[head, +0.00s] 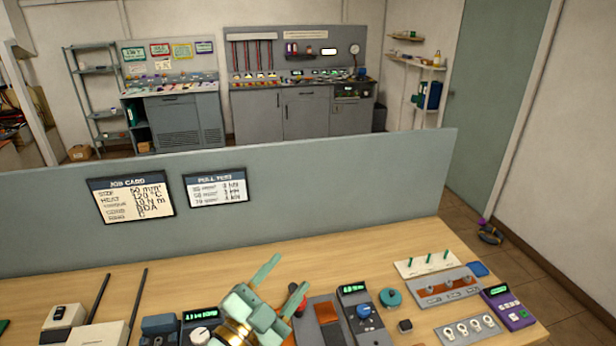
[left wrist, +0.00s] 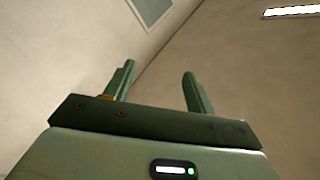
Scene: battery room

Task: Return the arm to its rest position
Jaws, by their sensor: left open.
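My left gripper (head: 284,279) is raised above the front middle of the wooden bench (head: 385,244), its two green fingers spread apart with nothing between them. In the left wrist view the same gripper (left wrist: 158,72) is open and empty, pointing at bare walls and the ceiling corner. Its body hides part of the bench behind it. My right gripper is not in view.
A grey divider (head: 330,170) with a job card (head: 131,198) stands behind the bench. Two dark rods (head: 138,297) stick up at left. A blue-knobbed device (head: 362,312), a green round part (head: 391,298) and a purple meter (head: 508,308) stand at right.

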